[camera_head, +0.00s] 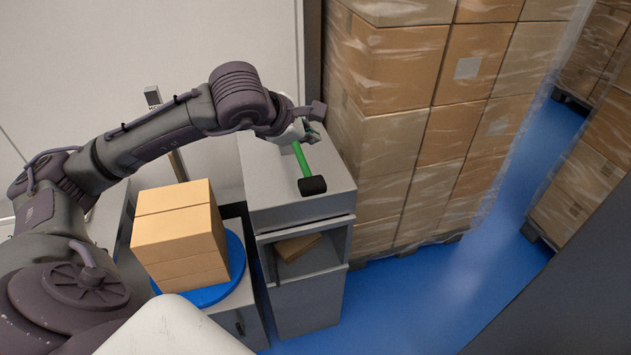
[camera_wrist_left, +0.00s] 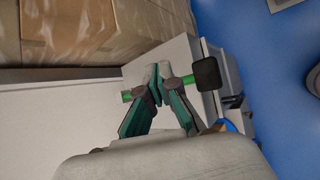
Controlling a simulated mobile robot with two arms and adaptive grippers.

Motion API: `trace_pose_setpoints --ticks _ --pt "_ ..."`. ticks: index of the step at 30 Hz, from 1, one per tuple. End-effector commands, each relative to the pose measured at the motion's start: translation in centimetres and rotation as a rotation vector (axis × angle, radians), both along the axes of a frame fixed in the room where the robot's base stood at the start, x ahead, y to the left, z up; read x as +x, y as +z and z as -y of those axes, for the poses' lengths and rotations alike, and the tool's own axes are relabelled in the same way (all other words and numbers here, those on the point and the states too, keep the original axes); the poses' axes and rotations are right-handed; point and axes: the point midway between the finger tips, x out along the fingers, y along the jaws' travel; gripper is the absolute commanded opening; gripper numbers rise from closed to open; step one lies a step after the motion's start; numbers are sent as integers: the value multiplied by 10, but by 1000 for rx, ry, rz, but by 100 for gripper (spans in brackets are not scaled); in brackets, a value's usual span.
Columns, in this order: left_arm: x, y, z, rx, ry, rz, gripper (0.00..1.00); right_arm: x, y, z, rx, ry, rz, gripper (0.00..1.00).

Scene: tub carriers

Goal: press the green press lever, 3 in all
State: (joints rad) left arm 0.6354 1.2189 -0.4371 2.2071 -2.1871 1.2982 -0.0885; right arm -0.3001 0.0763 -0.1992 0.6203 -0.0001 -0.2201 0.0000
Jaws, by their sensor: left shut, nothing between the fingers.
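The green press lever (camera_head: 302,160) with a black end grip (camera_head: 312,185) sticks out over the top of a grey cabinet (camera_head: 262,185). My left gripper (camera_head: 308,135) is shut at the lever's far part, close above it. In the left wrist view, the shut fingers (camera_wrist_left: 157,90) cross in front of the lever. Green shows on both sides of them, and the black grip (camera_wrist_left: 207,74) is to the right. I cannot tell whether the fingers touch the lever. My right gripper is not in view.
A cardboard box (camera_head: 180,235) sits on a blue round turntable (camera_head: 237,262) left of the cabinet. A brown piece (camera_head: 297,247) lies in the cabinet's open bay. Wrapped box stacks (camera_head: 385,130) stand close on the right. Blue floor (camera_head: 420,290) is clear at the lower right.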

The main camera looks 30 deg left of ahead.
Motion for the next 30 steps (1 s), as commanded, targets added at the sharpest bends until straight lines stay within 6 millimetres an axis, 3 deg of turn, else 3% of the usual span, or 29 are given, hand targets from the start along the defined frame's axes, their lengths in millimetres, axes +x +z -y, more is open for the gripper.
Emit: trace_pose_setpoints --ticks 14,26,30 --pt "-1 -13 1 -3 -2 -3 0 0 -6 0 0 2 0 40" --pt "-1 -66 1 -4 -3 -5 0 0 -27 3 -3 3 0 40" --pt "0 -84 1 -4 -3 0 0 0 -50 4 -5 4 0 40"
